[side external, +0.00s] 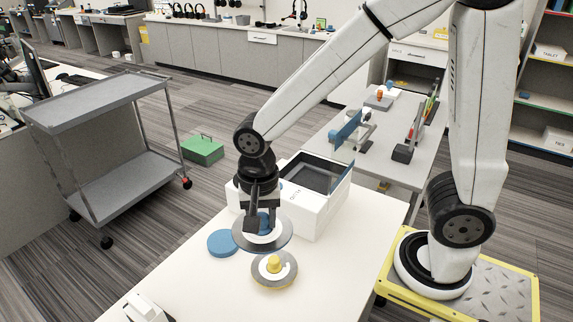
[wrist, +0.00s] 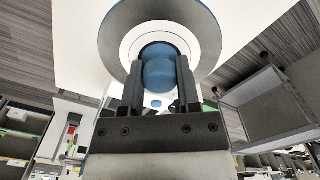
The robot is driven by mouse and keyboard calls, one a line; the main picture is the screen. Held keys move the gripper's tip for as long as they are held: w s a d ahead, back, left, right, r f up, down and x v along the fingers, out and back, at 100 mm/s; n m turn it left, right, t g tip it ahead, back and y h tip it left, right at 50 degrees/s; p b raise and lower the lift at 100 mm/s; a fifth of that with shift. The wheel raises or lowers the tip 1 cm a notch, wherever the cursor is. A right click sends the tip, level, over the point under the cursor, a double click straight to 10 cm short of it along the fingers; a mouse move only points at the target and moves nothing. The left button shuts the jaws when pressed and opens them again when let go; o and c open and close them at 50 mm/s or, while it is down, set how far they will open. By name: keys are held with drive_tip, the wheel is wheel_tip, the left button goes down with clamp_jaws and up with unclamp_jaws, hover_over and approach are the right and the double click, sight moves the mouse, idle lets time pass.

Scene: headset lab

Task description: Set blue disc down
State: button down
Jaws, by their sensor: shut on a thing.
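My gripper (side external: 261,212) points down over the white table and is shut on the blue knob of a grey disc with a white centre, the blue disc (side external: 281,234). In the wrist view the blue knob (wrist: 160,68) sits between my two fingers (wrist: 159,75), with the white ring and grey rim around it. The disc looks about level and seems to be above the table; the exact gap is hard to tell. A flat round blue pad (side external: 221,243) lies on the table just left of the held disc, with nothing on it.
A grey disc with a yellow knob (side external: 274,266) rests in front of the held disc, with a yellow edge showing under it. An open white box (side external: 325,205) stands close behind. A white device (side external: 146,308) is at the front left. The table between is clear.

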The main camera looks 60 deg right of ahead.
drive_tip(key=w+d+m, duration=0.2)
drive_tip(key=w+d, duration=0.4)
drive_tip(key=d, duration=0.3)
drive_tip(key=m, duration=0.6)
hover_over(312, 184)
wheel_tip(312, 184, down, 5)
drive_tip(key=shift+s+a+f, duration=0.1)
drive_tip(key=shift+f, duration=0.1)
drive_tip(key=shift+f, duration=3.15)
drive_tip(key=shift+f, duration=0.1)
drive_tip(key=shift+f, duration=1.75)
